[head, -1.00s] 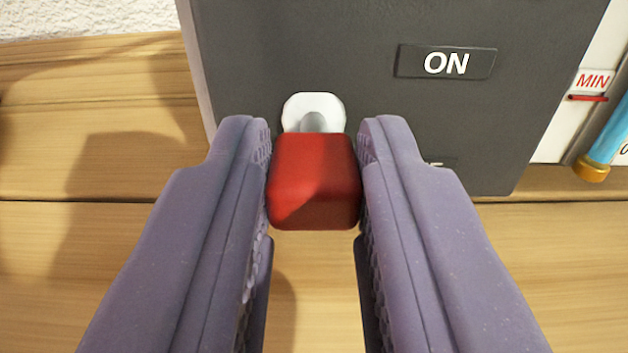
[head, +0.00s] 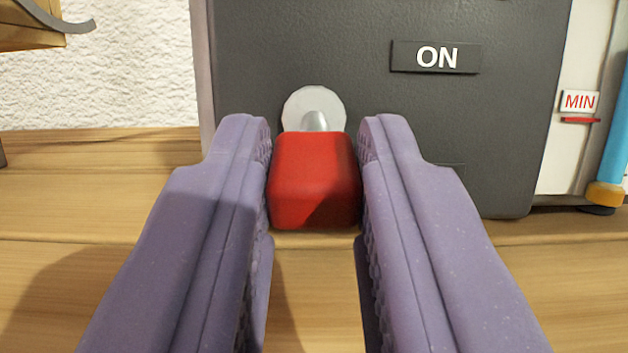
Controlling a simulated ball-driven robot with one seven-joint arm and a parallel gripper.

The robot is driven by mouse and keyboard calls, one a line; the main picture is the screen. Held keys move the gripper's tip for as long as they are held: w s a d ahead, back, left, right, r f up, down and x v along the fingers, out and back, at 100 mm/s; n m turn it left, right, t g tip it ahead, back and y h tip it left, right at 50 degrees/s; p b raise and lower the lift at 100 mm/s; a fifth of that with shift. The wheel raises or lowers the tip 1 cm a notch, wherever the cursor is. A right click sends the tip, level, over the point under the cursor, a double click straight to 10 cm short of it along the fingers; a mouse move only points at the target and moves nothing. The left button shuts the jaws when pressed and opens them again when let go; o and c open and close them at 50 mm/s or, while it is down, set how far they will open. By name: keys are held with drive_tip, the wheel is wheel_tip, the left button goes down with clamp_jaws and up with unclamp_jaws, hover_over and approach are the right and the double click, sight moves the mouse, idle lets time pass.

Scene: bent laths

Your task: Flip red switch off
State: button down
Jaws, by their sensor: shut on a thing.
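The red switch (head: 314,178) is a red block-shaped handle on a short metal stem. The stem comes out of a round pale mount (head: 312,105) on a dark grey panel (head: 500,130). My gripper (head: 314,150) is shut on the red handle, with one purple finger on each side. An ON label (head: 437,57) sits on the panel above and to the right of the handle. A lower plate, mostly hidden by my right finger, shows only its edge, and I cannot read it.
A wooden surface (head: 100,200) lies under and in front of the panel. A MIN label (head: 579,102) and a blue tube with an orange end (head: 612,140) are at the right. A wooden piece with a grey curved strip (head: 60,22) is at the upper left, before a white rough wall (head: 100,85).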

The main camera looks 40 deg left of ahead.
drive_tip(key=c, duration=0.9)
unclamp_jaws()
drive_tip(key=shift+d, duration=0.1)
drive_tip(key=p+v, duration=0.2)
drive_tip(key=v, duration=0.5)
drive_tip(key=shift+s+d+f, duration=0.2)
drive_tip(key=shift+s+f, duration=0.05)
drive_tip(key=shift+s, duration=0.05)
